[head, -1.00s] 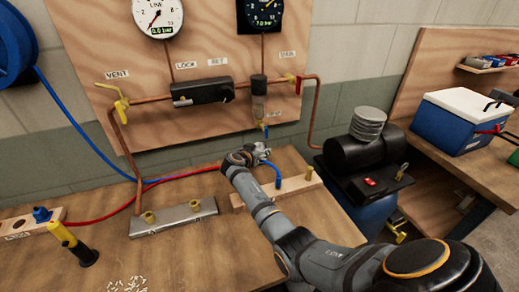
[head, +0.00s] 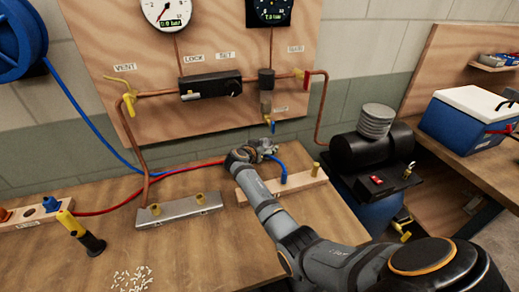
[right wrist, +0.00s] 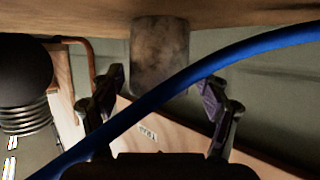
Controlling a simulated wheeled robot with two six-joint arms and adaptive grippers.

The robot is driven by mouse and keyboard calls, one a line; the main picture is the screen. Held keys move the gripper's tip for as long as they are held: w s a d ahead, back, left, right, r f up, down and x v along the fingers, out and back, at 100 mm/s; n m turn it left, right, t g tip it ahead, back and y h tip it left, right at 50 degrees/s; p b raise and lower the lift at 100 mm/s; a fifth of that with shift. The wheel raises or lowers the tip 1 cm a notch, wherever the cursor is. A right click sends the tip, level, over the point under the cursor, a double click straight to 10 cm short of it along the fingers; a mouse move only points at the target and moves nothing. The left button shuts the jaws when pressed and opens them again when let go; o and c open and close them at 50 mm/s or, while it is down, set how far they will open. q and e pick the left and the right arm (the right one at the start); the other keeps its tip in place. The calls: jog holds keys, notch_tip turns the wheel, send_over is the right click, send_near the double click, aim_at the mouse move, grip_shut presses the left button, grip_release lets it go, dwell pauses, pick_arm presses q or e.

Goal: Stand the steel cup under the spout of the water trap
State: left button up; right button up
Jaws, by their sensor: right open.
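The water trap (head: 266,92) hangs on the wooden wall board, with its spout and a blue tip (head: 272,126) at its lower end. My right gripper (head: 267,148) is low at the back of the bench, just below the spout. In the right wrist view, which looks upside down, the right gripper (right wrist: 161,82) is open, one finger on each side of the dull grey steel cup (right wrist: 160,50). The cup stands on the wooden bench, with gaps beside both fingers. In the head view I cannot make out the cup clearly at the gripper. My left gripper is not in view.
A blue hose (right wrist: 200,75) crosses before the cup in the wrist view. A metal bar (head: 180,211) lies left. A black compressor (head: 365,150) stands right.

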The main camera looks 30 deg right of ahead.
jog(key=b+v, duration=0.1)
jog(key=v, duration=1)
jog(key=shift+r, duration=0.1)
